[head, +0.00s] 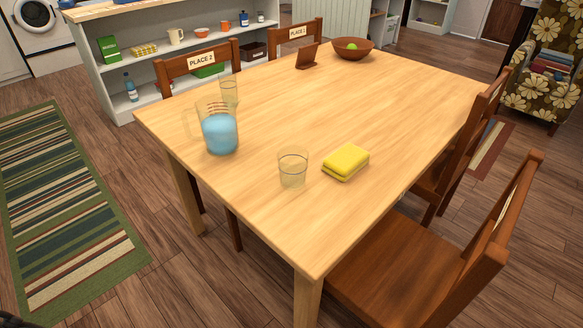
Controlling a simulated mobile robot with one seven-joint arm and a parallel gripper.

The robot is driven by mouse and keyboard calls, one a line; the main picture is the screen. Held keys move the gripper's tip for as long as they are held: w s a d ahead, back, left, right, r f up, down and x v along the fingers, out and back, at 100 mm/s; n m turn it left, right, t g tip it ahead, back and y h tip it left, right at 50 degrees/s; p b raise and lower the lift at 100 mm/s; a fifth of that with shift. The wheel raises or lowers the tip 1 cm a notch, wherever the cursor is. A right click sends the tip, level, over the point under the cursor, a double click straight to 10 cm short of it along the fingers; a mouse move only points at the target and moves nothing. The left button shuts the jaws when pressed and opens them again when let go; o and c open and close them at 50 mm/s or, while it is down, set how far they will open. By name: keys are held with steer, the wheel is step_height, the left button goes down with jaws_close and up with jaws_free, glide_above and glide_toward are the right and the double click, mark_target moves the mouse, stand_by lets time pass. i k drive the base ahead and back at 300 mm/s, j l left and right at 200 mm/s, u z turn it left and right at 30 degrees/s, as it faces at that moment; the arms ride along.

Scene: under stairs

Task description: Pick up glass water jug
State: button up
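The glass water jug (219,129) stands upright on the wooden table (330,105), near the table's left edge. It is clear glass with blue liquid in it and reddish marks near the rim. Its handle is on the left side. A clear drinking glass (229,92) stands just behind it, and a second clear glass (293,168) stands in front of it to the right. My gripper is not recognisable in the head view. A small dark shape is cut off at the bottom left corner, and I cannot tell what it is.
A folded yellow cloth or sponge (346,162) lies right of the nearer glass. A wooden bowl (352,48) and a brown stand (307,56) are at the far end. Chairs flank the table, one (200,60) behind the jug. Floor with a striped rug (62,205) is open at left.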

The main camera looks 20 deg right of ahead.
mark_target(217, 115)
steer(key=i+j+z, duration=0.25)
steer(key=j+z, duration=0.25)
steer(key=i+j+z, duration=0.25)
steer(key=j, duration=0.25)
steer(key=k+l, duration=0.05)
steer(key=k, duration=0.05)
